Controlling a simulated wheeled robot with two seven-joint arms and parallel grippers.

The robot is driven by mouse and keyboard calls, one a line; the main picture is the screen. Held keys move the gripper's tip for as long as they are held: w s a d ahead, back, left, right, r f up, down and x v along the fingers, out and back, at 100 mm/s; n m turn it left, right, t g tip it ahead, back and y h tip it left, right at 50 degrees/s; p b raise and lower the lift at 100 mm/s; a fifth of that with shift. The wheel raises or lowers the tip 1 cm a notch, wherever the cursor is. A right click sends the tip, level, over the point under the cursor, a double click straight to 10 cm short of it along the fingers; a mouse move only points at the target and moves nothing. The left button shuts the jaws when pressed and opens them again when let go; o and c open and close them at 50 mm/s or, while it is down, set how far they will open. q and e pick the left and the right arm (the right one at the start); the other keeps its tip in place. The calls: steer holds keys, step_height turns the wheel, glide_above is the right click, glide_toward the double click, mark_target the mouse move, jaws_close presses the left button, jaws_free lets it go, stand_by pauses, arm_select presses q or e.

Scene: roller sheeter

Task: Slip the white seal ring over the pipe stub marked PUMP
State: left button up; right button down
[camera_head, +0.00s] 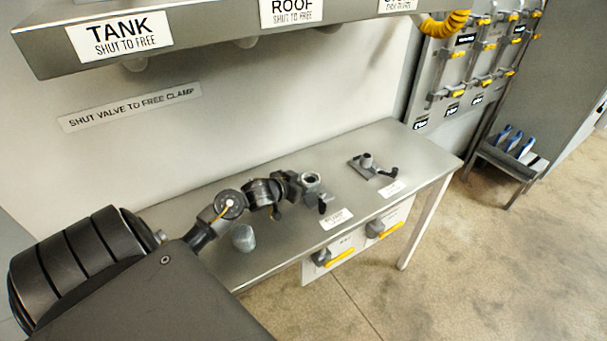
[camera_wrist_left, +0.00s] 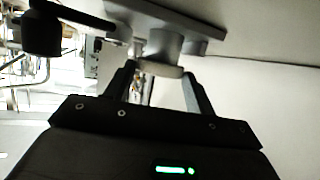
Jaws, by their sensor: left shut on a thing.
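The white seal ring (camera_wrist_left: 158,68) is between the fingertips of my left gripper (camera_wrist_left: 159,76), which is shut on it; the wrist picture appears inverted. The ring lines up with the free end of a grey pipe stub (camera_wrist_left: 165,43) on a flat plate. I cannot tell whether it is around the end or just clear of it. In the head view my left gripper (camera_head: 298,183) holds the pale ring (camera_head: 310,178) at the nearer stub on the bench. The bench label (camera_head: 337,218) beside it is too blurred to read. My right gripper is out of view.
A grey cylinder (camera_head: 243,238) stands near the front edge, below my left arm. A labelled shelf (camera_head: 200,35) overhangs the back. Yellow-handled valves (camera_head: 340,258) hang below the front edge.

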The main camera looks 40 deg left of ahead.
arm_select(q)
steer(key=shift+f, duration=0.25)
stand_by(0.5)
steer(key=o, duration=1)
steer(key=shift+o, duration=0.2)
steer(key=shift+s, duration=0.15)
steer(key=v, duration=0.7)
steer(key=shift+s+r, duration=0.1)
steer(key=shift+r, duration=0.05)
